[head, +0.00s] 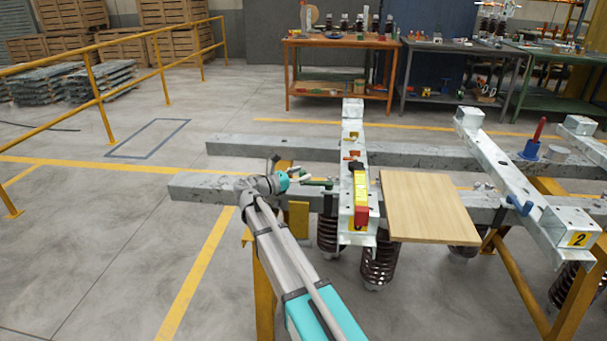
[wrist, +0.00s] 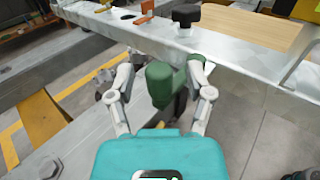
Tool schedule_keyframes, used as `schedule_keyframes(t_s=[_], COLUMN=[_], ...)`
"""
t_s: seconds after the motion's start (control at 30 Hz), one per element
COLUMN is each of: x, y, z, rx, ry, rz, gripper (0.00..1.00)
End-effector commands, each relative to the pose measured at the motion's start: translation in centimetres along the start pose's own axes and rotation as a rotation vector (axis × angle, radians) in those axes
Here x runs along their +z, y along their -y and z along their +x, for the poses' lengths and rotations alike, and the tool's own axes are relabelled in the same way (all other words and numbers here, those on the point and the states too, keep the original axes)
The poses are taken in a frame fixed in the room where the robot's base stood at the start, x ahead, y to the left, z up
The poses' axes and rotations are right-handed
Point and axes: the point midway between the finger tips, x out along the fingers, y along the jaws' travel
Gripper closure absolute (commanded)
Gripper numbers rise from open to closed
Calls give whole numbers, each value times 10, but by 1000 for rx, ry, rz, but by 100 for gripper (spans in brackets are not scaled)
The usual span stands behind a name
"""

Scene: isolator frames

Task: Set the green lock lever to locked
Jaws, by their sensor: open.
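The green lock lever (head: 319,183) sticks out to the left from the grey metal frame (head: 349,135) in the head view. In the wrist view the green lever (wrist: 165,82) points toward me, its thick rounded end between my fingers. My gripper (head: 302,175) is open at the lever's free end. In the wrist view my gripper (wrist: 163,78) has one finger on each side of the lever; I cannot tell whether either touches it. The lever's lower part is partly hidden.
A black knob (wrist: 187,14) and an orange part (wrist: 147,8) sit on the frame beyond the lever. A yellow block with a red end (head: 361,193) lies on the frame. A wooden board (head: 428,207) is to the right. Dark ribbed insulators (head: 379,262) hang below.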

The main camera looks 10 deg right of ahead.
Motion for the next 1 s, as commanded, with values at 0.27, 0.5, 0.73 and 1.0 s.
schedule_keyframes(t_s=[0.27, 0.5, 0.73, 1.0], x=[0, 0, 0, 0], y=[0, 0, 0, 2], z=[7, 7, 7, 10], rx=[1, 1, 0, -1], ry=[0, 0, 0, 0], rz=[0, 0, 0, 0], gripper=[33, 44, 87, 100])
